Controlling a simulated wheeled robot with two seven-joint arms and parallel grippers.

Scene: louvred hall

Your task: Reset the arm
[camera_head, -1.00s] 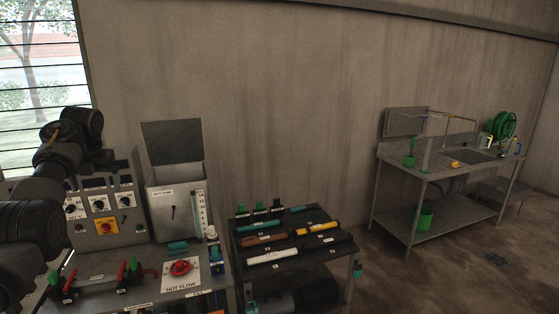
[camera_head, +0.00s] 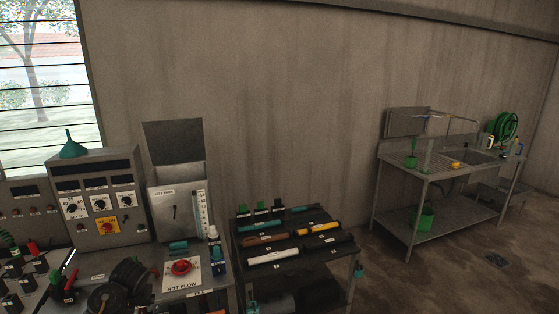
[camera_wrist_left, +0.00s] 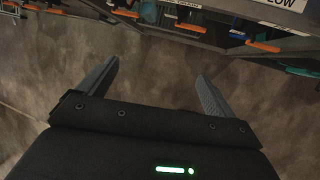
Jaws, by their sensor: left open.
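My left arm shows in the head view as dark links low at the left, in front of the bench with the control panel. Its fingertips cannot be made out there. In the left wrist view my left gripper (camera_wrist_left: 158,88) is open, with two grey fingers spread wide and nothing between them. Below it is bare, stained floor, and the bench edge with orange-handled items lies beyond the fingertips. My right gripper is in neither view.
A grey control box (camera_head: 100,195) with dials stands on the bench, a green funnel (camera_head: 72,146) on top. Beside it are a hopper (camera_head: 175,190) and a red knob (camera_head: 181,267). A dark tool rack (camera_head: 290,240) stands to the right. A sink table (camera_head: 440,170) is farther right, with open floor before it.

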